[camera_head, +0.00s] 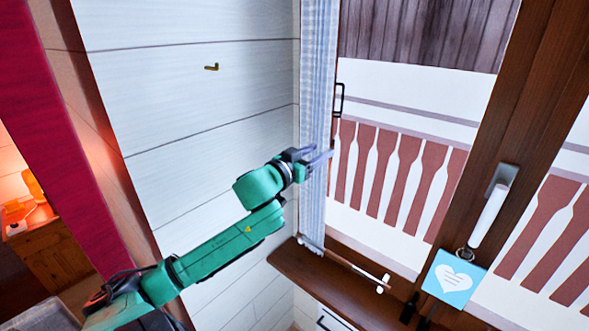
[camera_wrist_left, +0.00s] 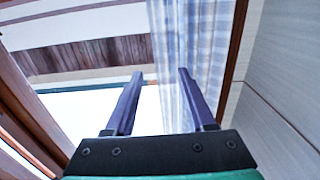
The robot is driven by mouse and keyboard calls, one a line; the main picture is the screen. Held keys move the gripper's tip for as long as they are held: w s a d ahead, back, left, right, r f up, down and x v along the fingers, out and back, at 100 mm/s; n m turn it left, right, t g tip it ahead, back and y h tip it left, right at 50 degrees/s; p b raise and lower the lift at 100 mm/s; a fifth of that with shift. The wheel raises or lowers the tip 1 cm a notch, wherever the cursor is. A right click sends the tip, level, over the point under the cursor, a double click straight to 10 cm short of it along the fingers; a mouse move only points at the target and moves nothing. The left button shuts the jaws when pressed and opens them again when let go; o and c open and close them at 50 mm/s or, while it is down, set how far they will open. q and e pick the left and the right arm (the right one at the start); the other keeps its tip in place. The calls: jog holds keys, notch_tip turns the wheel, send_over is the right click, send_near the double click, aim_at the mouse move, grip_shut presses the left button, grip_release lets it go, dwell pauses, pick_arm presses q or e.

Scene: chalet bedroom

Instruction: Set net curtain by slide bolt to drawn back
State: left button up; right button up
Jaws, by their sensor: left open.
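The net curtain (camera_head: 318,60) is a narrow, pale blue-grey checked sheet hanging at the left side of the window, beside the white plank wall. My left gripper (camera_head: 318,157) is open, with its fingertips in front of the curtain or very close to it; I cannot tell whether they touch. In the left wrist view the curtain (camera_wrist_left: 180,40) hangs beyond the fingers (camera_wrist_left: 160,73), mostly ahead of and behind the right finger. A black handle-like fitting (camera_head: 339,100) shows just right of the curtain. A small dark fitting (camera_head: 409,308), perhaps the slide bolt, sits low on the window frame. My right gripper is not in view.
A brown sill (camera_head: 290,262) with a thin white-ended rod (camera_head: 345,263) runs below the window. A white window handle (camera_head: 493,208) with a blue heart tag (camera_head: 454,279) is at the right. A brass hook (camera_head: 211,67) is on the wall; a red drape (camera_head: 60,130) hangs left.

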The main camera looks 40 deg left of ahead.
pick_arm(q)
jog(key=s+b, duration=0.1)
jog(key=s, duration=0.8)
jog(key=shift+s+d, duration=0.3)
jog(key=shift+s, duration=0.1)
